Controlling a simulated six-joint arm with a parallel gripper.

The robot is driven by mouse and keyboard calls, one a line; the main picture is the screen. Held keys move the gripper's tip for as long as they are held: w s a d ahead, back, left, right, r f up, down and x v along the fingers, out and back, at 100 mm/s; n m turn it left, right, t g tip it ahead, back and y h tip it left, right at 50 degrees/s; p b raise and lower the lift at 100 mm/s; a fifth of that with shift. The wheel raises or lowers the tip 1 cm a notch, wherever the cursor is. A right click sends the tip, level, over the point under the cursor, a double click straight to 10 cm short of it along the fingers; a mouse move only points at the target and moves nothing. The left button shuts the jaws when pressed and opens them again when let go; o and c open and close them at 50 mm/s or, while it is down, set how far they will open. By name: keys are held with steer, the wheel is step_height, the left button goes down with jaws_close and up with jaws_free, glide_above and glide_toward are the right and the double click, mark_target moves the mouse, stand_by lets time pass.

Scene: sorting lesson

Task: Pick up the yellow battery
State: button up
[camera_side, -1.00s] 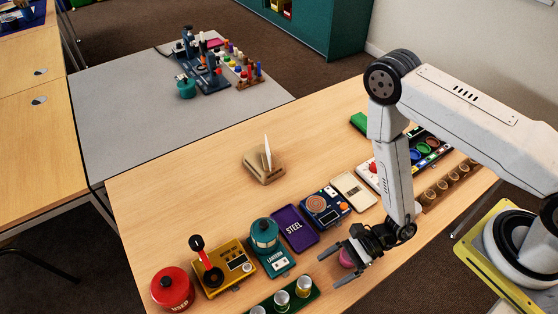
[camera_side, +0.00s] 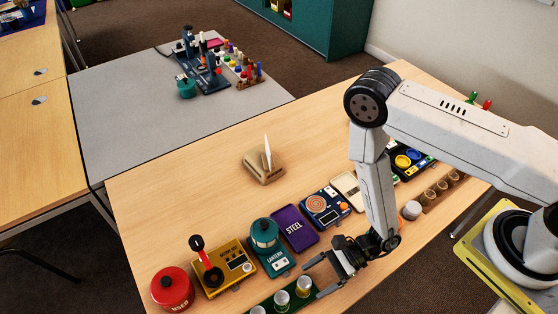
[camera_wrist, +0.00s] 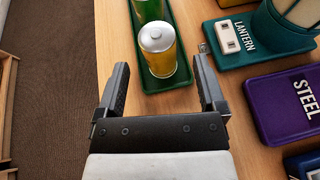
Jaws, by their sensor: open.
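The yellow battery (camera_wrist: 162,58) stands upright at the near end of a green tray (camera_wrist: 186,74) in the wrist view, with a light metal top. In the side view it appears to be the end cylinder (camera_side: 303,288) of the row, though its colour is hard to tell there. My gripper (camera_wrist: 160,62) is open and empty. In the wrist view its two fingers lie left and right of the battery's near side, with gaps on both sides. In the side view my gripper (camera_side: 313,280) is beside the tray's right end.
Another battery (camera_wrist: 148,10) stands behind on the same tray. A teal lantern station (camera_side: 265,238), a purple STEEL tray (camera_side: 294,229), a yellow station (camera_side: 227,268) and a red pot (camera_side: 172,289) line the table. A brown holder (camera_side: 264,166) stands farther back on clear wood.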

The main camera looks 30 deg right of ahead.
mark_target(303, 287)
steer(key=shift+x, duration=1.95)
jaws_close()
